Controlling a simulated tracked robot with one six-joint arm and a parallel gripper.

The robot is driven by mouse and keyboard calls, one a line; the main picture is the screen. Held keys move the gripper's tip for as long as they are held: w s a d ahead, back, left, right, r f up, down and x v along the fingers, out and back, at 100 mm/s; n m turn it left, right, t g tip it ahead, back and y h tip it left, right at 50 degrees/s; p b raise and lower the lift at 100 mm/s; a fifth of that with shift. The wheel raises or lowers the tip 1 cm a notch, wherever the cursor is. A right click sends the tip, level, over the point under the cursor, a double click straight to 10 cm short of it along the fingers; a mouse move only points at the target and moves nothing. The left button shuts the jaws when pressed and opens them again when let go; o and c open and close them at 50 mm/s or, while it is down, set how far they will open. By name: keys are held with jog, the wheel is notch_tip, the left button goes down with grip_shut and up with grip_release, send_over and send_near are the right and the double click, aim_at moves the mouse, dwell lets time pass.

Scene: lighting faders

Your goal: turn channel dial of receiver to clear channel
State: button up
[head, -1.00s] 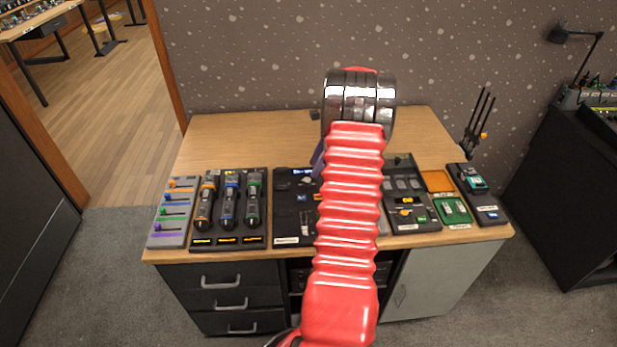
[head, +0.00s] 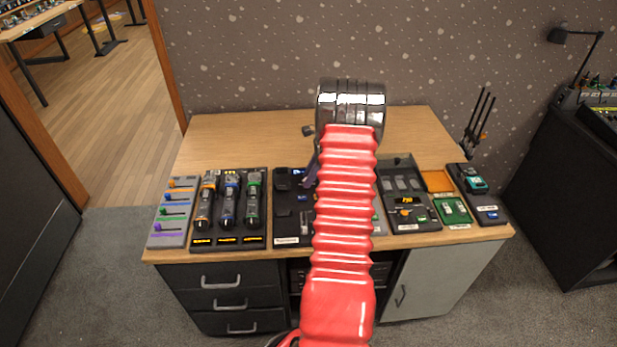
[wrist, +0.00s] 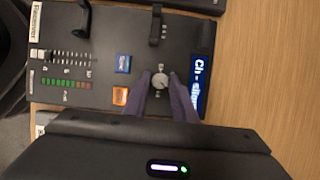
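The receiver (wrist: 100,75) is a dark panel with a blue display (wrist: 202,82) that reads "Ch" and further letters, partly covered by a finger. Its channel dial (wrist: 159,80) is a small light-grey knob in the wrist view. My gripper (wrist: 160,75) has its two purple-grey fingers on either side of the dial, one left and one right. The fingers look open; whether they touch the dial is too small to tell. In the head view the receiver (head: 286,222) shows left of my red arm, which hides its right part.
On the receiver are a blue tile (wrist: 123,64), an orange tile (wrist: 120,96) and a slider (wrist: 75,57). In the head view, a fader panel (head: 173,213) and three-flashlight dock (head: 229,240) stand left, other devices (head: 408,205) right. The desk's back (head: 240,130) is clear.

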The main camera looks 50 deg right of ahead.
grip_shut()
jog(key=shift+n+g+y, duration=0.4)
jog(key=shift+n+g, duration=0.1)
jog(key=shift+n, duration=1.1)
jog(key=shift+o, duration=2.2)
grip_release()
jog(key=shift+d, duration=0.1)
